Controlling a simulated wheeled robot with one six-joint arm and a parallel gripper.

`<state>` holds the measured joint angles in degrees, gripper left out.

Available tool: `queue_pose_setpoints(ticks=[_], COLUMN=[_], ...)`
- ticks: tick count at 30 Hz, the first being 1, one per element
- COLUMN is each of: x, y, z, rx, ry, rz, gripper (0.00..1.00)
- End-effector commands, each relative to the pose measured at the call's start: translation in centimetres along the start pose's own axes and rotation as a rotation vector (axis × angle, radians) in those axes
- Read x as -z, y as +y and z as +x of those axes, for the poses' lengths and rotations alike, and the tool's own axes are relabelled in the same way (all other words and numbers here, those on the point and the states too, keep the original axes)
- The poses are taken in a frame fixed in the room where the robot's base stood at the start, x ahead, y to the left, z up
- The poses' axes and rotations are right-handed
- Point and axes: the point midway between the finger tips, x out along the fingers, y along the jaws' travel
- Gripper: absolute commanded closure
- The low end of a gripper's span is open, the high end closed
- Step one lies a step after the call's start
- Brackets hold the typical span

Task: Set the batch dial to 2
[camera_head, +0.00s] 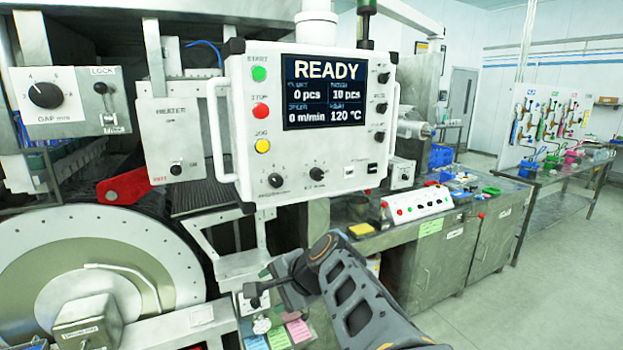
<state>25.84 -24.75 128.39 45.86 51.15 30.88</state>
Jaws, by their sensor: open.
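The control panel (308,120) is a white box with a dark screen (323,92) reading READY, 0 pcs, 10 pcs, 0 m/min and 120 °C. Two black dials, a left one (275,181) and a right one (317,173), sit along its lower edge. Several small black knobs (384,78) run down its right side. The labels are too small to tell which is the batch dial. My gripper (262,289) is open, below the panel and apart from its dials. Its fingers are small and partly lost against the machine behind.
Green, red and yellow buttons (261,110) line the panel's left side. A large GAP dial (46,94) and a heater box (174,140) stand left. A big drum (100,265) fills the lower left. A bench (440,250) stands right; the floor at far right is clear.

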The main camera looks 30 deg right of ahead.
Motion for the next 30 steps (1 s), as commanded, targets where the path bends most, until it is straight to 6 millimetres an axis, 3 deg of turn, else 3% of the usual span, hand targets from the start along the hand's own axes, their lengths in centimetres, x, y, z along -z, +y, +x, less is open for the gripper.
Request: queue_pose_setpoints(ticks=[3,6,10,15,20,30], x=[5.3,9.4,13.8,17.1,18.4,20.5], y=[-4.5,-7.5,-9.7,-10.8,-12.0,-16.4], z=[-2.8,-5.9,-10.0,-13.7,-14.1,-9.9], rx=[0.249,0.455,0.676,0.851,0.900,0.898], ry=[0.003,-0.033,-0.101,-0.179,-0.210,-0.211], rz=[0.450,0.756,1.034,1.220,1.271,1.272], gripper=[0.36,0.36,0.36,0.36,0.36,0.36])
